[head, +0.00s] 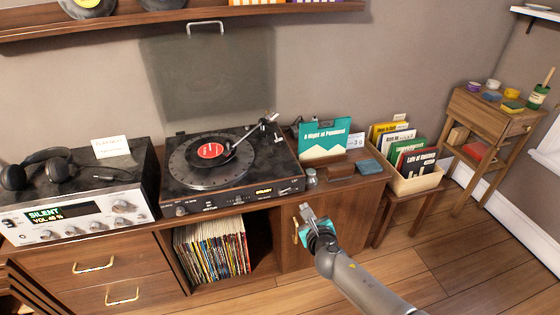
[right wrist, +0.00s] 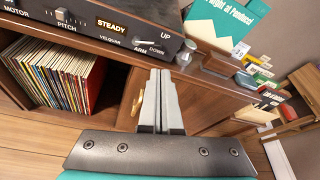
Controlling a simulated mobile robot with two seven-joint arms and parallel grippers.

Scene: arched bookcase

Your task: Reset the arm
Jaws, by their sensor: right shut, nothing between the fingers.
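The turntable (head: 180,197) sits on the wooden cabinet with its smoky lid raised. A black record with a red label (head: 210,150) lies on the platter. The tonearm (head: 252,135) reaches from the back right corner over the record, its head near the label; I cannot tell whether it touches. The front panel reads STEADY (right wrist: 118,25), with ARM, UP and DOWN markings (right wrist: 150,48) to its right. My right gripper (head: 305,208) is shut and empty in front of the cabinet door, below and right of the turntable; its closed fingers also show in the right wrist view (right wrist: 160,75). My left gripper is out of view.
A receiver (head: 75,228) with headphones stands left of the turntable. A record crate (head: 418,183) stands further right. Records fill the open shelf below.

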